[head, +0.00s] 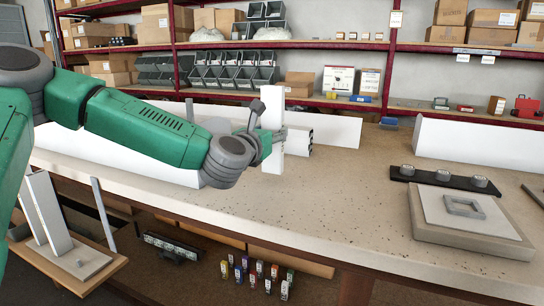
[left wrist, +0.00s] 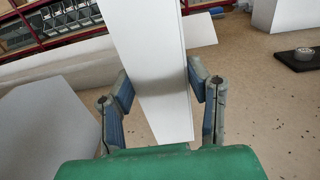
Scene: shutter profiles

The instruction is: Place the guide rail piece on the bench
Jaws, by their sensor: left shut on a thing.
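The guide rail piece is a white, flat-sided bar (head: 271,115) standing about upright over the middle of the bench (head: 330,195) in the head view. My left gripper (head: 266,138) is shut on it, with the arm coming in from the left. In the left wrist view the white piece (left wrist: 155,45) lies between the two blue-padded fingers of the left gripper (left wrist: 164,88). I cannot tell whether its lower end touches the bench top. My right gripper is in neither view.
Long white profiles (head: 335,128) lie behind the piece, with dark tube ends beside it. At the right are a black strip with round parts (head: 438,178) and a grey slab (head: 465,235). Shelves (head: 345,105) stand behind. The bench front centre is clear.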

